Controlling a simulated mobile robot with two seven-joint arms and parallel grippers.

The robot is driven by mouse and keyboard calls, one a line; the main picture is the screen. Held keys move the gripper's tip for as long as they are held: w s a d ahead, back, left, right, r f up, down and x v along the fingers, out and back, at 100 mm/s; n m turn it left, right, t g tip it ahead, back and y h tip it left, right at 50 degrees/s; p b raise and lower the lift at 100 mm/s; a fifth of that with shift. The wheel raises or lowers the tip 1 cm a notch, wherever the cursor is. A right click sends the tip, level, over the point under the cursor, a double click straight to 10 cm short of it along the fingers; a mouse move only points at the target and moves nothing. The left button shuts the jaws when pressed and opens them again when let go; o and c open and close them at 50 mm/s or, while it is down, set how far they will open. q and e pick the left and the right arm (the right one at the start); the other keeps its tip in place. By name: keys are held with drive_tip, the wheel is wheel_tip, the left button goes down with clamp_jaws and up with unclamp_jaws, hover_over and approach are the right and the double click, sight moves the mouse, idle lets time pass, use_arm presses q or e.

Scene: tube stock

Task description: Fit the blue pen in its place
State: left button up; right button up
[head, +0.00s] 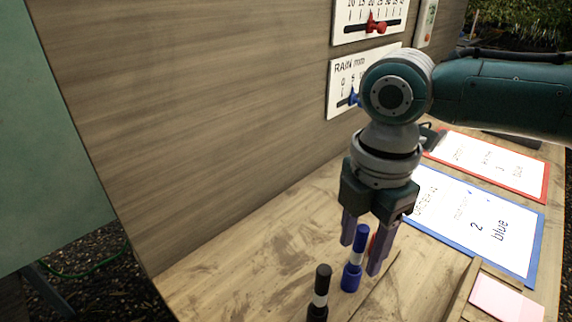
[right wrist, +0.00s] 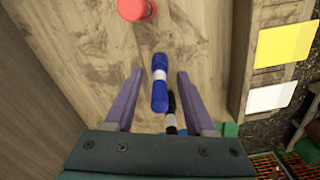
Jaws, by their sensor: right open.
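The blue pen (head: 352,270), with a white band, stands upright on the wooden table in the head view. It also shows in the right wrist view (right wrist: 159,92). My right gripper (head: 362,252) points down over it, its two purple fingers open on either side of the pen. In the right wrist view, the open fingers (right wrist: 158,75) have a gap on both sides of the pen. I cannot tell whether the pen sits in a holder. My left gripper is not in view.
A black pen (head: 319,291) stands nearer me; a red pen (right wrist: 135,8) is beyond the blue one. A blue-framed card (head: 535,255) and a red-framed card (head: 543,190) lie to the right. A wooden tray (head: 462,287) holds paper notes. A wooden panel (head: 200,110) rises behind.

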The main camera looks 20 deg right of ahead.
wheel_tip(320, 180, up, 10)
drive_tip(key=shift+p, duration=0.45)
idle(0.3)
